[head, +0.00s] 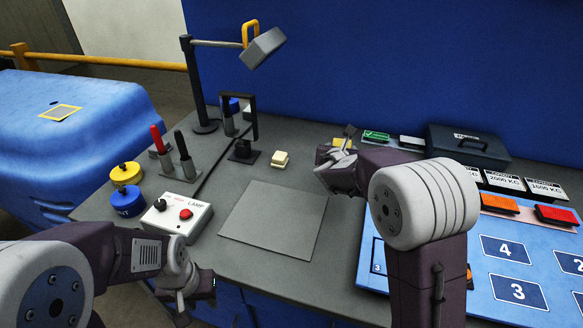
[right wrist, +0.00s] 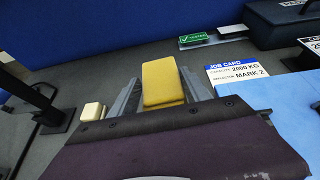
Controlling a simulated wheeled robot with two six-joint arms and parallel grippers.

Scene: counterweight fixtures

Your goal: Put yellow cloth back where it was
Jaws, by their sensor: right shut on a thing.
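The yellow cloth (right wrist: 163,82) is a flat, folded-looking block between the two grey fingers of my right gripper in the right wrist view. In the head view a little of the cloth (head: 323,153) shows past my right gripper (head: 337,153), over the back of the grey bench. The right gripper is shut on it. Whether the cloth touches the bench is hard to tell. My left gripper (head: 205,285) is low at the bench's front edge, away from the cloth. Its fingers are too dark and turned to show whether they are open.
A cream block (head: 280,159) sits left of the right gripper. A grey square plate (head: 274,219) lies mid-bench. A lamp box (head: 172,218), yellow (head: 125,173) and blue (head: 127,201) weights stand left. A blue numbered board (head: 470,250) and black case (head: 468,146) lie right.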

